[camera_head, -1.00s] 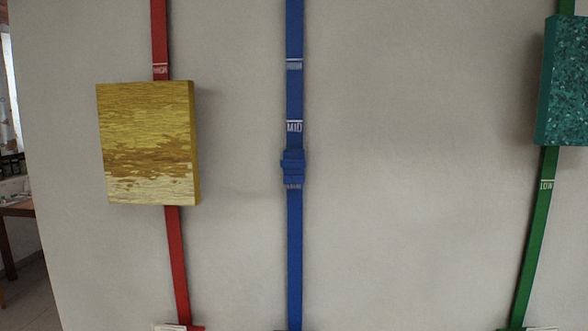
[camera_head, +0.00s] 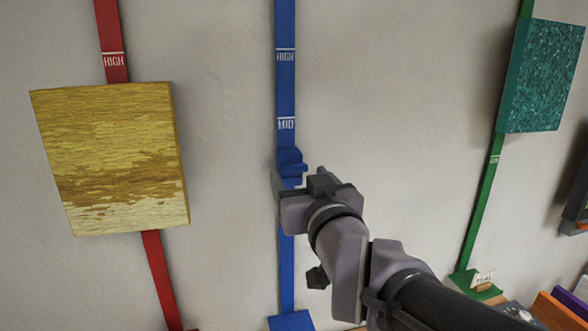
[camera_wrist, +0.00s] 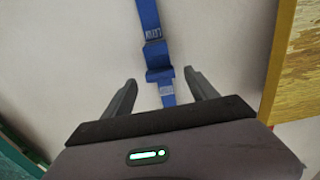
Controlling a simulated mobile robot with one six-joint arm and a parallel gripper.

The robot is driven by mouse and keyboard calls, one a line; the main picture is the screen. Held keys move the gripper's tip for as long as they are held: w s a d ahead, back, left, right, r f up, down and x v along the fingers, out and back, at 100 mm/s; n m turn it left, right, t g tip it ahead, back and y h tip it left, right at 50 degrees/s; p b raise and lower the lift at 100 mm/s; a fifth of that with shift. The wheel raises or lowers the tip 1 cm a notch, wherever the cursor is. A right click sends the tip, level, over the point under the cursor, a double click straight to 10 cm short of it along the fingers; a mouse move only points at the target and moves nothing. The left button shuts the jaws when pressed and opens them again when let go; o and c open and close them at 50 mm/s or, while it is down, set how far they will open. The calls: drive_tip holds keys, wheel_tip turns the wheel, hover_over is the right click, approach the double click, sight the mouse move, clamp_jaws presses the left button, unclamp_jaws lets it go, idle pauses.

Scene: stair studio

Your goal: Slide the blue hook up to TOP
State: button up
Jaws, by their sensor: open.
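The blue hook (camera_head: 291,161) is a small block on the vertical blue rail (camera_head: 285,90), just below the MID mark. It also shows in the wrist view (camera_wrist: 158,58), beyond my fingertips. My gripper (camera_head: 299,181) is in front of the rail at about the hook's height, partly covering the hook's lower part. I cannot tell whether a finger touches the hook. The HIGH mark is above MID; no TOP mark is in view.
A yellow picture (camera_head: 112,155) hangs on the red rail (camera_head: 110,40) to the left. A teal picture (camera_head: 542,75) hangs on the green rail (camera_head: 480,215) to the right. The wall beside the blue rail above the hook is clear. Colourful items lie at the lower right.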

sight(295, 170)
drive_tip(key=x, duration=0.5)
drive_tip(key=shift+w, duration=0.15)
clamp_jaws()
